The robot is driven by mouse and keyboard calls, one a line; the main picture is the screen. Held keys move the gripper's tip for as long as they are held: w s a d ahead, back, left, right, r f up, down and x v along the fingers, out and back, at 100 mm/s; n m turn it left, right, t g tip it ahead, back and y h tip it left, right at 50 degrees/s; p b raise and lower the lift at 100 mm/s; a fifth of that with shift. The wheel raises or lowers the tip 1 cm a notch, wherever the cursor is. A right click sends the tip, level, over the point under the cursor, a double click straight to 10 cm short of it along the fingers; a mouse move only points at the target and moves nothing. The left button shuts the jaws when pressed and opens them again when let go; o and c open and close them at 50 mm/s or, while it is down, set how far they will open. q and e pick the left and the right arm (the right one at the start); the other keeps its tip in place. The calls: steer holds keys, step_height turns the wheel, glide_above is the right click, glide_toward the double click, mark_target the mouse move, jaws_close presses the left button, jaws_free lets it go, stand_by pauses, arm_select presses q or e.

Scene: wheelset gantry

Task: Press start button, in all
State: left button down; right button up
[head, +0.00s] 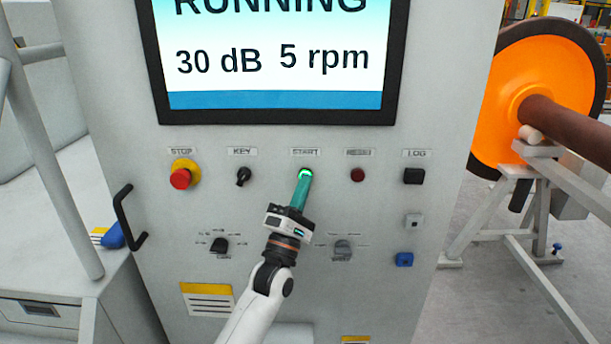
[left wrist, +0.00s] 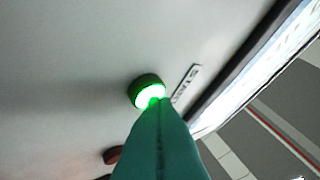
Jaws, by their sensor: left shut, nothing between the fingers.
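The start button (head: 306,173) glows green on the grey control cabinet, under its START label. It also shows lit green in the left wrist view (left wrist: 149,92). My left gripper (head: 303,182) has teal fingers shut together with nothing between them. Its fingertips are at the lower edge of the start button and overlap it in both views; I cannot tell for sure whether they touch it. The screen (head: 278,60) above reads RUNNING, 30 dB and 5 rpm. My right gripper is not in view.
On the same panel are a red stop button (head: 181,177), a key switch (head: 243,176), a dark red reset button (head: 357,174) and a black log button (head: 414,176). Two knobs sit lower. A black handle (head: 126,218) sticks out at left. An orange wheel (head: 540,90) stands at right.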

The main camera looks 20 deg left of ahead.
arm_select(q)
steer(key=shift+s+d, duration=0.15)
steer(key=shift+s, duration=0.5)
steer(key=shift+p, duration=0.3)
steer(key=s+p, duration=0.1)
steer(key=s, duration=0.1)
steer(key=s+d+p, duration=0.1)
steer(key=s, duration=0.1)
steer(key=shift+s+d, duration=0.2)
steer(key=shift+s, duration=0.2)
